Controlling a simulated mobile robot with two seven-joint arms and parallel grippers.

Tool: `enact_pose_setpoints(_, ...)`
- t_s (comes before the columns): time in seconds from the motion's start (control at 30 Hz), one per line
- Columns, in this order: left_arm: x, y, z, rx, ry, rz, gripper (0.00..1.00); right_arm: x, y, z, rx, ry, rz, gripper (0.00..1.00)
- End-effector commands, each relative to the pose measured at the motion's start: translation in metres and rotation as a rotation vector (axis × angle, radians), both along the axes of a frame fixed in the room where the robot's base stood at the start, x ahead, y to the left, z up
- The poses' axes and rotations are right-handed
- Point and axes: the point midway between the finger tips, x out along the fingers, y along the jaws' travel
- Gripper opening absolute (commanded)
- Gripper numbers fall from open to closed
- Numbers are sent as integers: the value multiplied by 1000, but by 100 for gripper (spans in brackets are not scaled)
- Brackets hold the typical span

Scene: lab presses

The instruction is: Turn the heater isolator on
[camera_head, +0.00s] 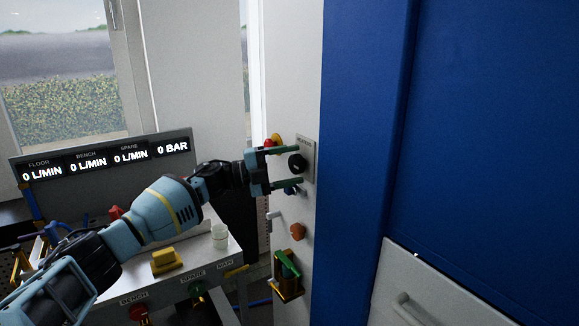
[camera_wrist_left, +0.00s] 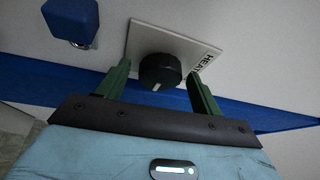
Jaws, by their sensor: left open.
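The heater isolator is a black round knob (camera_head: 297,163) on a pale square plate (camera_head: 306,148) fixed to the white panel. In the left wrist view the knob (camera_wrist_left: 160,71) carries a short light mark, and its plate (camera_wrist_left: 142,38) has lettering starting "HEA". My left gripper (camera_head: 294,167) is open, its green fingers on either side of the knob. In the left wrist view the gripper (camera_wrist_left: 158,78) has the knob between its fingertips, with gaps visible on both sides. My right gripper is not in view.
A blue block-like control (camera_wrist_left: 71,22) sits beside the plate. Below on the panel are an orange knob (camera_head: 297,231) and a green-handled brass valve (camera_head: 287,265). A bench with a display board (camera_head: 105,160), yellow block (camera_head: 164,261) and white cup (camera_head: 220,236) stands left. A blue wall (camera_head: 480,130) rises right.

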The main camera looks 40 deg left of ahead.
Motion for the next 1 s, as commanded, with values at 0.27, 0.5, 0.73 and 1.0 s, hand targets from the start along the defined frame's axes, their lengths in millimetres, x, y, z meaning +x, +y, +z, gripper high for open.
enact_pose_setpoints(0.27,-21,23,-8,2,6,3,66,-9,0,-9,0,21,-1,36)
enact_pose_setpoints(0.5,-45,46,-12,2,4,2,66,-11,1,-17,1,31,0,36)
enact_pose_setpoints(0.73,-55,54,-10,1,0,-1,66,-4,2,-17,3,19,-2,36)
enact_pose_setpoints(1.0,-55,54,-9,1,-1,-1,66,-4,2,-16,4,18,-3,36)
